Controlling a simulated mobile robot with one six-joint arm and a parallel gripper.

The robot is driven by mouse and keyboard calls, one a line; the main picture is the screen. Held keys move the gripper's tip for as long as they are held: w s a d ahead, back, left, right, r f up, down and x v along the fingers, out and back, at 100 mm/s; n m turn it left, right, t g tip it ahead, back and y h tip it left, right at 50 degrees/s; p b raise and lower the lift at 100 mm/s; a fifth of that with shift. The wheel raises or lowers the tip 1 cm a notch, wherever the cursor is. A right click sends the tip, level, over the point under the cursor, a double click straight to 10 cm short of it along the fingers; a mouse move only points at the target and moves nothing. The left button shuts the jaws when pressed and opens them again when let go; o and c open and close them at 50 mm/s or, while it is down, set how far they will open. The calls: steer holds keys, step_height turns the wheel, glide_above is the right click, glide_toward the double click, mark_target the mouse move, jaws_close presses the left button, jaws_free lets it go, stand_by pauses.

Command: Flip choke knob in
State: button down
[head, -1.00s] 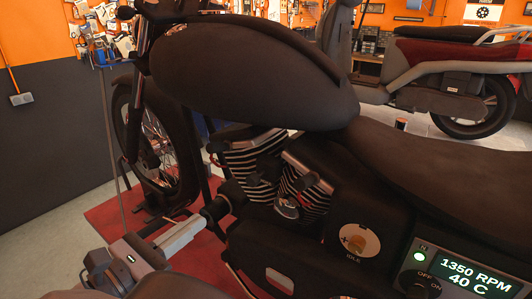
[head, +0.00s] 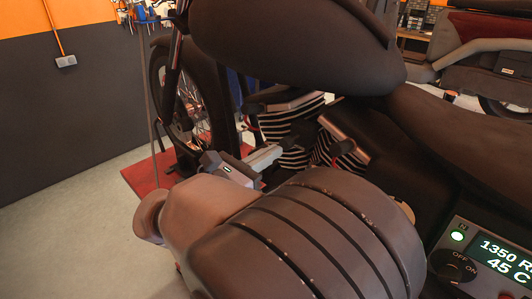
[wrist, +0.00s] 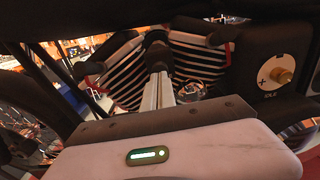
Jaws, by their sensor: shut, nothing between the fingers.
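My gripper (head: 268,156) reaches toward the engine beside the finned cylinders (head: 292,155). In the wrist view my gripper (wrist: 160,90) points ahead with its pale fingers shut together and empty. A dark rounded part (wrist: 157,52) lies at or just beyond the fingertips; I cannot tell whether it is the choke knob or whether the fingers touch it. A small shiny metal part (wrist: 192,91) sits to the right of the fingers. A brass knob (wrist: 284,76) on a round plate marked IDLE is farther right. My arm hides the lower engine in the head view.
The dark fuel tank (head: 300,45) hangs over the engine, and the seat (head: 470,130) is at right. Another motorcycle (head: 490,60) stands behind. The floor at left is open.

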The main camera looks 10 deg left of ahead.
steer(key=shift+w+d, duration=0.3)
steer(key=shift+w, duration=0.3)
